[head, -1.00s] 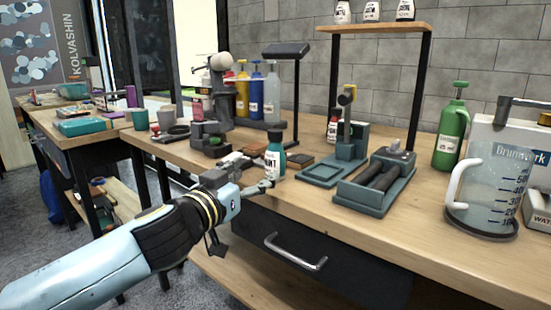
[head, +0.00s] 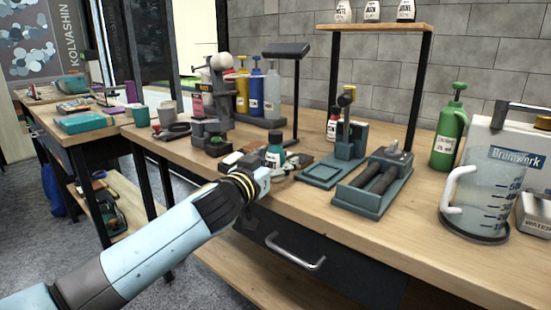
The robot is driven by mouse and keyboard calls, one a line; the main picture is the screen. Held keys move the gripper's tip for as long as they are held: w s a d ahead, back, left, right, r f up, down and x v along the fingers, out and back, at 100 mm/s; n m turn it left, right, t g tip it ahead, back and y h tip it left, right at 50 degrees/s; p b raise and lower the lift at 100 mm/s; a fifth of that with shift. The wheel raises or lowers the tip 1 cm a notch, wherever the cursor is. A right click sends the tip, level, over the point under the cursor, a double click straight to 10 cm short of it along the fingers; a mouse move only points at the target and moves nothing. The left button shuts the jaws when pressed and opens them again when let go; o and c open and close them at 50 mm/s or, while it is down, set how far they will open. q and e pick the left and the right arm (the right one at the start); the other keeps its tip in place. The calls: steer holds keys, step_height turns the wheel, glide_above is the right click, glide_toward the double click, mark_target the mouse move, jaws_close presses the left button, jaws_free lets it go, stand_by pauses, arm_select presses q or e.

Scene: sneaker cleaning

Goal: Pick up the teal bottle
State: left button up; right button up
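The teal bottle (head: 274,154) stands upright near the front edge of the workbench, with a dark cap and a white label. Its lower part is hidden behind my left gripper (head: 278,175). The gripper reaches in from the front left at the height of the bottle's lower half. A finger shows just to the right of the bottle's base. The wrist hides the rest of the fingers, so I cannot tell whether they touch the bottle or how far apart they are. My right gripper is not in view.
Brushes and small blocks lie close behind the bottle. A black stand (head: 287,50) rises behind it. A teal roller device (head: 375,182), a green pump bottle (head: 449,132) and a clear jug (head: 482,195) stand to the right. The front strip of the bench (head: 310,208) is clear.

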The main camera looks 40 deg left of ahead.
arm_select(q)
steer(key=c, duration=1.1)
steer(key=shift+r, duration=0.1)
